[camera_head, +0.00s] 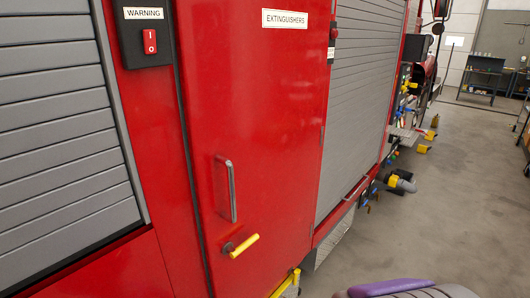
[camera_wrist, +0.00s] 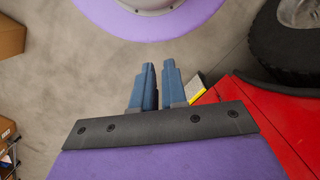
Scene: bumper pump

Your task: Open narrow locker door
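The narrow locker door (camera_head: 275,130) is a tall red panel labelled EXTINGUISHERS on the side of a red truck, and it looks closed. It has a grey vertical pull handle (camera_head: 231,190) and, below that, a yellow lever (camera_head: 243,245) lying nearly level. In the wrist view my gripper (camera_wrist: 158,68) shows two blue fingers close together, with only a thin gap and nothing seen between them. The fingers are apart from the door handles. My gripper's fingers are not seen in the head view.
Grey roller shutters (camera_head: 60,125) (camera_head: 358,85) flank the door. A red WARNING switch (camera_head: 150,41) is at upper left. Yellow-ended fittings (camera_head: 424,148) stick out farther along the truck. The grey floor (camera_head: 460,190) at right is mostly clear. Cardboard boxes (camera_wrist: 10,38) stand at left in the wrist view.

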